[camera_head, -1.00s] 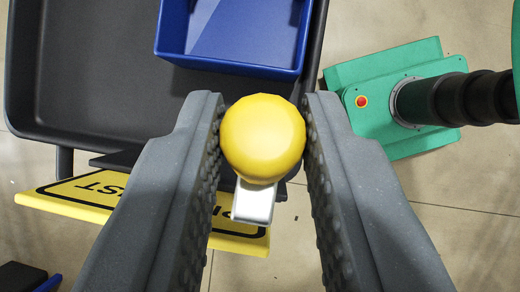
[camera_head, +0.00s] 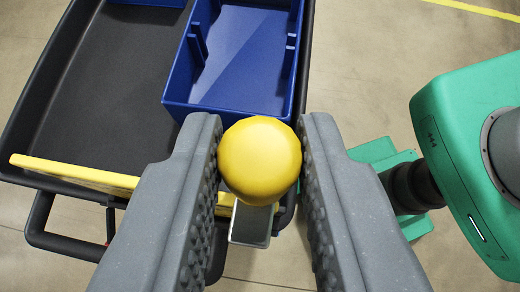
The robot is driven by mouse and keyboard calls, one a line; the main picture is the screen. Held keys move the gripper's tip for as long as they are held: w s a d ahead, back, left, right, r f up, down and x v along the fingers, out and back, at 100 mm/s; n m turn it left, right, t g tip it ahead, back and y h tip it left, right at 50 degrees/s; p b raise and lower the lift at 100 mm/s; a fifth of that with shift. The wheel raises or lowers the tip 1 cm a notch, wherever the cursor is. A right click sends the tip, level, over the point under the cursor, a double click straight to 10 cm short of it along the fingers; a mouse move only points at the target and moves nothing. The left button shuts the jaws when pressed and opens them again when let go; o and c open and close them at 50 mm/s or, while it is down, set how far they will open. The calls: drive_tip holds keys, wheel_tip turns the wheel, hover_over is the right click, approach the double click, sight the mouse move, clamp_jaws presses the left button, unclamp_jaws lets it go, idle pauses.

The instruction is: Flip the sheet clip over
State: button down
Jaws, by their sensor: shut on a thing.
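A round yellow knob (camera_head: 260,160) with a short grey metal tab (camera_head: 252,224) below it sits between my gripper's fingers. It may be part of the sheet clip; I cannot tell for sure. My gripper (camera_head: 261,138) is shut on the knob, with one ridged grey finger on each side. The lower end of the tab shows below the knob, and the rest of it is hidden behind the knob.
A dark cart tray (camera_head: 110,90) lies behind at left, with a blue bin (camera_head: 235,106) at its right side. A yellow board (camera_head: 75,174) shows edge-on along the cart's near side. A green machine (camera_head: 455,130) stands at right. Bare floor shows between.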

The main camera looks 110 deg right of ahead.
drive_tip(key=shift+a, duration=0.15)
drive_tip(key=c, duration=1.2)
unclamp_jaws()
drive_tip(key=shift+a, duration=0.15)
drive_tip(key=shift+r, duration=0.1)
drive_tip(key=shift+w+a+r, duration=0.2)
drive_tip(key=shift+w+a, duration=0.05)
drive_tip(key=shift+a, duration=0.05)
drive_tip(key=p+v, duration=1.2)
drive_tip(key=shift+a+r+p, duration=0.25)
drive_tip(key=shift+p, duration=0.05)
